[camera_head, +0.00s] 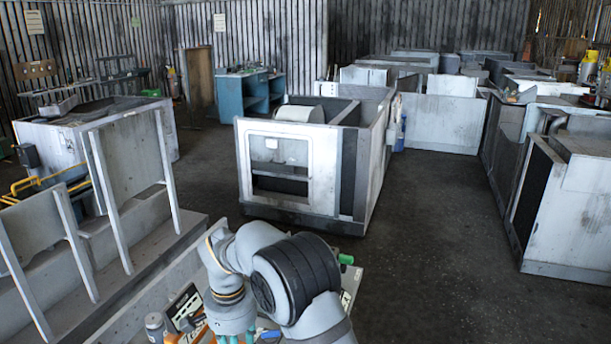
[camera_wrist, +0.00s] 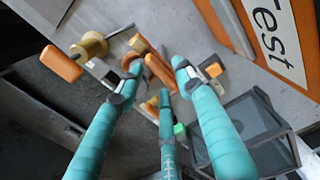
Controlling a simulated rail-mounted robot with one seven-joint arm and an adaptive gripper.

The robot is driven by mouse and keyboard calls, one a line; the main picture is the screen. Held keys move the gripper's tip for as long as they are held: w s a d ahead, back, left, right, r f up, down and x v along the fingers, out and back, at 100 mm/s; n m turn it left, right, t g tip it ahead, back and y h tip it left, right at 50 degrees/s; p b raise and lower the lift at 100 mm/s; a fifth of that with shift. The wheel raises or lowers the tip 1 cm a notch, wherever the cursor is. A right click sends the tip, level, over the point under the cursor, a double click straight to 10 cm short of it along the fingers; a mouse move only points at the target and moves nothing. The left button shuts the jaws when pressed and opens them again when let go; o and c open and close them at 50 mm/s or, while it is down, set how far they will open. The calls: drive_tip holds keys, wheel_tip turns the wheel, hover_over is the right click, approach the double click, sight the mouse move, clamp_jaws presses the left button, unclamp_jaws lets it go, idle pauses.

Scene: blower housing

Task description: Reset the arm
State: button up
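My arm is folded low at the bottom centre of the head view. My gripper, with teal fingers, shows there partly (camera_head: 231,318), pointing down over a work surface with small parts. In the wrist view my gripper (camera_wrist: 158,80) has its three teal fingers spread apart, with nothing visibly held between them. Orange rods (camera_wrist: 158,66) lie on the surface beyond the fingertips; I see no clear contact.
A white blower housing (camera_head: 340,170) stands on the floor ahead. Panels on a bench (camera_head: 130,190) are at left, more housings (camera_head: 585,210) at right. The dark floor (camera_head: 440,220) between is clear. The wrist view shows a "Test" sign (camera_wrist: 280,35) and an orange-handled tool (camera_wrist: 62,64).

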wheel_tip(320, 180, up, 11)
wheel_tip(320, 180, down, 12)
drive_tip(key=shift+r, duration=0.1)
drive_tip(key=shift+r+n+p, duration=0.2)
drive_tip(key=shift+n+p, duration=0.1)
drive_tip(key=shift+p, duration=0.35)
drive_tip(key=shift+n+p, duration=0.4)
drive_tip(key=shift+n, duration=0.5)
drive_tip(key=shift+f, duration=0.1)
drive_tip(key=shift+a, duration=0.1)
